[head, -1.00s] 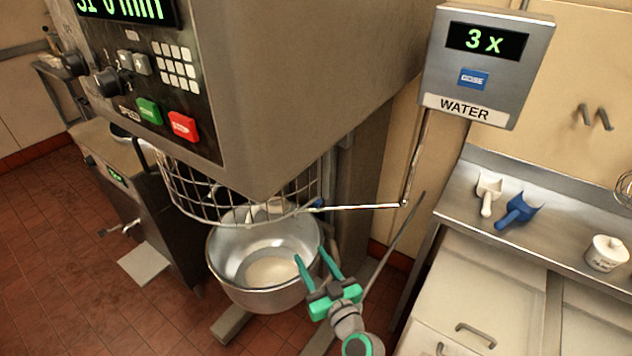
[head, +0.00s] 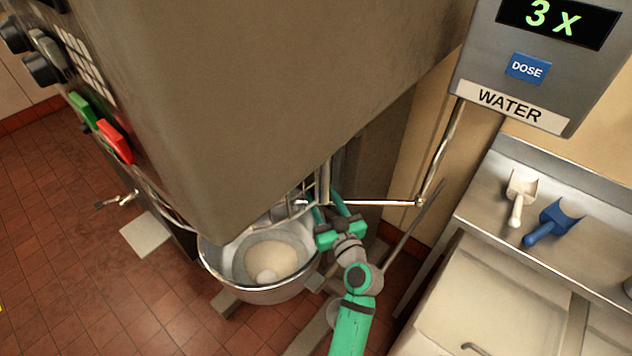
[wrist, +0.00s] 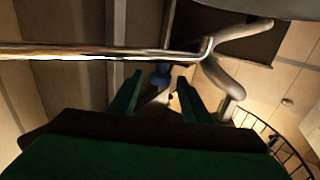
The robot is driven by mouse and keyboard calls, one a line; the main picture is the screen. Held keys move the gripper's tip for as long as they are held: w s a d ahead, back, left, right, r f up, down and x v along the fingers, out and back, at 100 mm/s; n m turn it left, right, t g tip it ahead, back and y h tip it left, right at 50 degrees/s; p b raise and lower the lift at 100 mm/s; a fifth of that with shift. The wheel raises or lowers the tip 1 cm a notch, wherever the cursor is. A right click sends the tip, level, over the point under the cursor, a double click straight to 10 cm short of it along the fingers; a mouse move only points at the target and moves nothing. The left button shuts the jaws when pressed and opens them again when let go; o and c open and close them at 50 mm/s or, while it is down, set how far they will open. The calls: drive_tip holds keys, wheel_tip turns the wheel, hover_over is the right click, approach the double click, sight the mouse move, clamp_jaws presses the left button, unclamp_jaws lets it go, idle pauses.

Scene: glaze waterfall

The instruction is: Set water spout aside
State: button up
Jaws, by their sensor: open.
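The water spout (head: 375,202) is a thin metal pipe. It runs level to the left from a joint below the WATER box (head: 535,65), and its left end is over the mixing bowl area. In the wrist view the pipe (wrist: 90,49) crosses the upper part of the picture and bends at its right end. My gripper (head: 327,197) is open, with its green fingers by the left part of the spout. In the wrist view the fingertips (wrist: 159,80) are just below the pipe, with a small blue part (wrist: 160,74) showing between them. Contact cannot be told.
The steel bowl (head: 212,268) with pale contents stands under the big mixer (head: 250,100). The wire guard (head: 325,182) is close to my gripper's left. A steel counter (head: 480,205) with a white scoop (head: 519,195) and a blue scoop (head: 553,224) is at the right.

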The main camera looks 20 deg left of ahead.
drive_tip(key=x, duration=0.6)
clamp_jaws()
drive_tip(key=shift+a, duration=0.1)
